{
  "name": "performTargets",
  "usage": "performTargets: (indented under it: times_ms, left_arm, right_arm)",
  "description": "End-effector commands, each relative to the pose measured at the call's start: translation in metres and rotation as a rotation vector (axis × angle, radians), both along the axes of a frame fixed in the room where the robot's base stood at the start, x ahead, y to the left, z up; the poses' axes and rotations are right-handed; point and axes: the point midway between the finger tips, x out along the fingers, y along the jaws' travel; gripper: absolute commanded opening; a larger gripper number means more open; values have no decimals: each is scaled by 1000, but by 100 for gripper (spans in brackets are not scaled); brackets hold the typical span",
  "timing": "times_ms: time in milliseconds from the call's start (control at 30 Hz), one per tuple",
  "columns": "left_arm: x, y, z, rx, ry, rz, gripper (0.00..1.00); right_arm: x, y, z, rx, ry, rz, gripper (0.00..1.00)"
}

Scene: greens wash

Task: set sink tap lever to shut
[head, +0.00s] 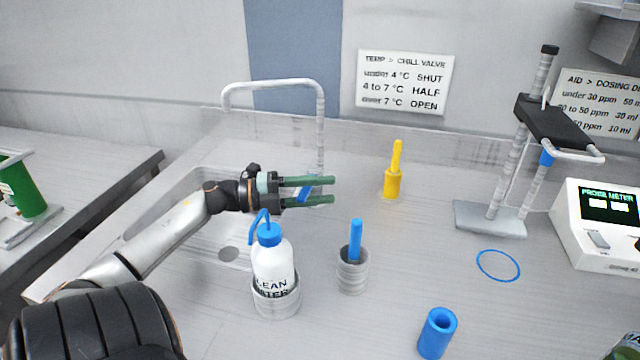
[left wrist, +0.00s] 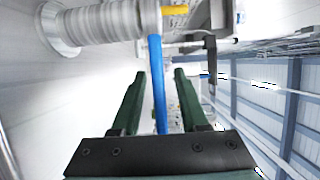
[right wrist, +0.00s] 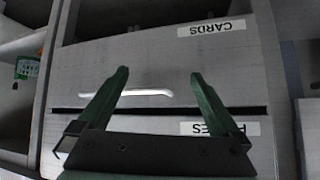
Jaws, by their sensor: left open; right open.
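The sink tap (head: 320,130) is a pale ribbed post with a bent spout over the basin (head: 185,190). Its blue lever (head: 304,192) shows low on the post, partly behind my left gripper (head: 333,190). In the left wrist view the lever (left wrist: 157,85) reaches down from the ribbed tap post (left wrist: 110,22) into the space between the open fingers of the left gripper (left wrist: 160,76). Whether a finger touches it I cannot tell. My right gripper (right wrist: 158,74) is open and empty, facing a grey drawer front (right wrist: 200,72) with a white handle (right wrist: 147,93).
A white wash bottle (head: 272,262) in a holder stands just in front of the left arm. A blue-handled tool in a ribbed cup (head: 352,272), a yellow tool (head: 393,180) and a blue cylinder (head: 437,333) stand right of it. A stand (head: 490,218) and probe meter (head: 590,240) are further right.

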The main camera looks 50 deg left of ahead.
Motion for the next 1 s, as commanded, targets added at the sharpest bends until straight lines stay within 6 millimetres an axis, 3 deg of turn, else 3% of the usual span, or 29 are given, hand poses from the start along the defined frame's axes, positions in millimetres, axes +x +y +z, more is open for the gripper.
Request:
performTargets:
  times_ms: [267, 700, 1000]
  left_arm:
    - [-12, 9, -1, -2, 3, 2, 44]
    - [-84, 62, -1, -1, 2, 3, 44]
    - [-102, 74, 0, -1, 1, 0, 44]
  right_arm:
    - [0, 0, 0, 0, 0, 0, 100]
    - [1, 0, 2, 1, -4, 0, 100]
    - [1, 0, 2, 1, -4, 0, 100]
